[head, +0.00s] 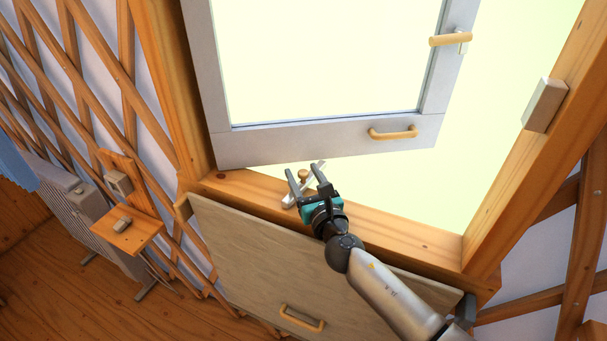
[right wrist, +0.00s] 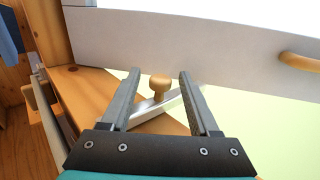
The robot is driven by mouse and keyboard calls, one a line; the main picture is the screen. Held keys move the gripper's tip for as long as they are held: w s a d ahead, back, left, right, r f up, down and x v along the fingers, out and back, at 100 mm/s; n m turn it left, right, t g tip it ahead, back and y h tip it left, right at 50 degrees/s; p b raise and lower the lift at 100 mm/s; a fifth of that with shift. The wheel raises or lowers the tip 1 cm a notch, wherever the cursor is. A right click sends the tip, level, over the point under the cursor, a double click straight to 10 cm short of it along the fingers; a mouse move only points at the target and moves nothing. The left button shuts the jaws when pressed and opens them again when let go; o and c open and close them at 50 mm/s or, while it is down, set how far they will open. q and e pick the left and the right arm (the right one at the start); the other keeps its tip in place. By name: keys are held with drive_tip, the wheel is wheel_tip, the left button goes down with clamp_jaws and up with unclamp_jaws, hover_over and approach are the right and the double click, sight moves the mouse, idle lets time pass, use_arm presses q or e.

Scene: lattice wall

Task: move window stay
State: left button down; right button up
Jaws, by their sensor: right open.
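The window stay (head: 293,194) is a pale metal bar lying slantwise on the wooden sill, with a round wooden knob (head: 303,176) standing up from it. In the right wrist view the knob (right wrist: 159,87) shows between my two fingers, a little beyond them, and the bar (right wrist: 150,108) passes behind the fingers. My right gripper (head: 305,172) is open and holds nothing; I cannot tell if a finger touches the bar. The grey-white window sash (head: 285,147) stands swung open above the sill. My left gripper is not in view.
The sash has a wooden handle (head: 392,133) on its lower rail and a lever handle (head: 450,41) at its right side. A pale panel (head: 235,250) with a handle hangs below the sill. A small wooden shelf (head: 128,232) is at the left. The sill's right part is clear.

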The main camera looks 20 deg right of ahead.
drive_tip(key=shift+w, duration=0.2)
clamp_jaws()
idle(0.5)
idle(0.9)
